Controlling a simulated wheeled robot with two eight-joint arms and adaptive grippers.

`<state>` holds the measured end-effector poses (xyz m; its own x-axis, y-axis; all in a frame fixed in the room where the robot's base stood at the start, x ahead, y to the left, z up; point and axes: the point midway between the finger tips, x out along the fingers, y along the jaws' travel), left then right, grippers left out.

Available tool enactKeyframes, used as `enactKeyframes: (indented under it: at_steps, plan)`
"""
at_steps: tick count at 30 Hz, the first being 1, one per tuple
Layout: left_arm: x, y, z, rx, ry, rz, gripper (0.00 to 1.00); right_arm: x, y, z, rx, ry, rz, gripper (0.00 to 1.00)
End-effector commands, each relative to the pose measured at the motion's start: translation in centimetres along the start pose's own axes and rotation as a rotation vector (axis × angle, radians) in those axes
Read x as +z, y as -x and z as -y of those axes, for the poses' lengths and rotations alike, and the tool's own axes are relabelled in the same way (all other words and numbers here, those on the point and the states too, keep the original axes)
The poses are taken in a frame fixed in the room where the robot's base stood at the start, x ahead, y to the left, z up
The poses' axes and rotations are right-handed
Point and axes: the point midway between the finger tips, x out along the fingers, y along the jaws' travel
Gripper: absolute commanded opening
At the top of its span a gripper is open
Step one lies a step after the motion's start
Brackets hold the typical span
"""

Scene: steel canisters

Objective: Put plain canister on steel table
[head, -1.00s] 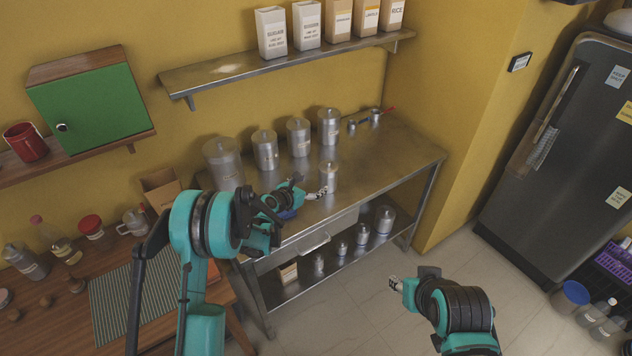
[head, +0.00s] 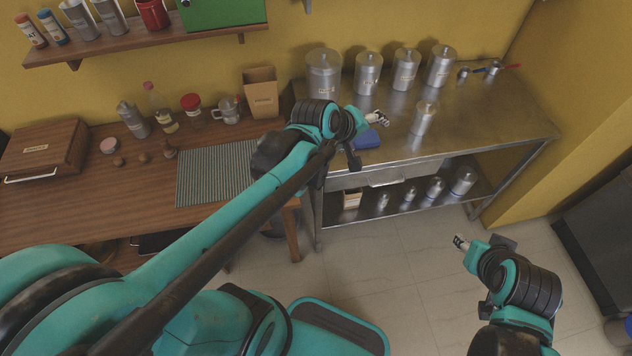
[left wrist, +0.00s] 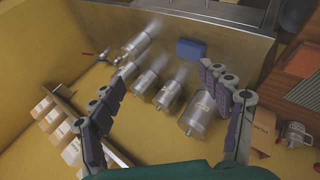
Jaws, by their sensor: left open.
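The plain canister (head: 423,118), a lidded steel cylinder without a visible label, stands upright on the steel table (head: 500,118), in front of the row of labelled canisters. It also shows in the left wrist view (left wrist: 141,42), slightly blurred. My left gripper (head: 382,119) is open and empty, to the left of the canister with a gap between them. Its spread fingers (left wrist: 162,75) show in the left wrist view with nothing held between them. My right gripper (head: 460,242) is low in front of the table, away from the canister; its jaws are too small to read.
Several labelled canisters (head: 367,74) stand along the back. A blue block (head: 367,138) lies near the table's front edge below my left gripper. Measuring cups (head: 494,68) lie at the back right. The tabletop right of the plain canister is clear.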

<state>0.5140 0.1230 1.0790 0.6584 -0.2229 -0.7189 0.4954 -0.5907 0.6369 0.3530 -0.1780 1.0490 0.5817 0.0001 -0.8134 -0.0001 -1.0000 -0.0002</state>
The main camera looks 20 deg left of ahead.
Motion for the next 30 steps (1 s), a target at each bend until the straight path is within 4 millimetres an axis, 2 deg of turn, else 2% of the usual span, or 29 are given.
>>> enactKeyframes:
  at_steps: [1,3,6,9,12,16,30]
  plan:
    - [1.0,1.9,1.7,-0.033,-0.117,-0.008,0.77,0.0,0.0,0.0,0.0,0.0,0.0,0.4]
    - [2.2,4.2,4.2,-0.082,-0.299,-0.017,0.77,0.0,0.0,0.0,0.0,0.0,0.0,0.4]
    - [3.6,6.7,7.5,-0.15,-0.531,-0.017,0.77,0.0,0.0,0.0,0.0,0.0,0.0,0.4]
    - [4.7,8.3,10.3,-0.206,-0.711,-0.008,0.77,0.0,0.0,0.0,0.0,0.0,0.0,0.4]
    - [5.4,9.2,12.1,-0.242,-0.83,0.0,0.77,0.0,0.0,0.0,0.0,0.0,0.0,0.4]
    - [5.7,9.7,13.1,-0.264,-0.898,0.008,0.77,0.0,0.0,0.0,0.0,0.0,0.0,0.4]
    - [5.8,9.3,13.5,-0.264,-0.903,0.008,0.77,0.3,-0.4,0.0,0.0,0.0,0.0,0.4]
